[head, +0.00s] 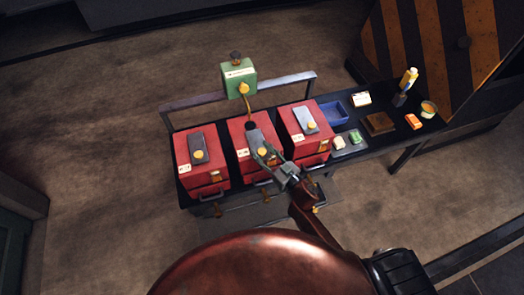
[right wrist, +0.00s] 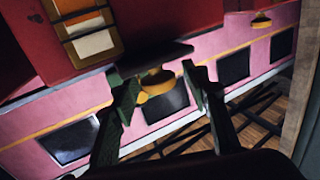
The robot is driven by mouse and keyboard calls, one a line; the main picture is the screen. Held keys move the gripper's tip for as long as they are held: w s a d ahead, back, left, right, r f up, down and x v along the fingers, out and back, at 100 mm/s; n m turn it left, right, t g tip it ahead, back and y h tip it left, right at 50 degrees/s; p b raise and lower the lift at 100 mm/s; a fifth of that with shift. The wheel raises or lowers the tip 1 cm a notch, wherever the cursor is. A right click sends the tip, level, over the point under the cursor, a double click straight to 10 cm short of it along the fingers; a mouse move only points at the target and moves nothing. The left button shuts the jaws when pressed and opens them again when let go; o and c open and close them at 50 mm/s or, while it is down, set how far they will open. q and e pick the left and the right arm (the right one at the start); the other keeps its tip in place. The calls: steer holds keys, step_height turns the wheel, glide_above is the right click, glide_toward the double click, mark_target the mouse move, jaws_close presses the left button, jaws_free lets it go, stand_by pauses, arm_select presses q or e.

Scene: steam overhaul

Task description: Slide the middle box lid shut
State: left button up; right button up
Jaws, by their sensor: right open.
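The middle box (head: 235,138) is red and stands between two similar red boxes on a dark bench. Its dark grey lid (head: 254,137) lies on top with a yellow knob (head: 262,151) near its front end; the gripper partly covers it, and I cannot tell how wide any opening is. My right gripper (head: 266,156) is open at the knob. In the right wrist view the yellow knob (right wrist: 156,84) sits between the open fingertips (right wrist: 160,82), below the edge of the dark lid (right wrist: 150,58). I see no clear grip on it. My left gripper is not in view.
The left red box (head: 180,152) and right red box (head: 292,118) flank it closely. A green box (head: 238,76) with a yellow pipe stands behind.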

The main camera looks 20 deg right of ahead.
steer(key=shift+c, duration=0.4)
jaws_close()
stand_by(0.4)
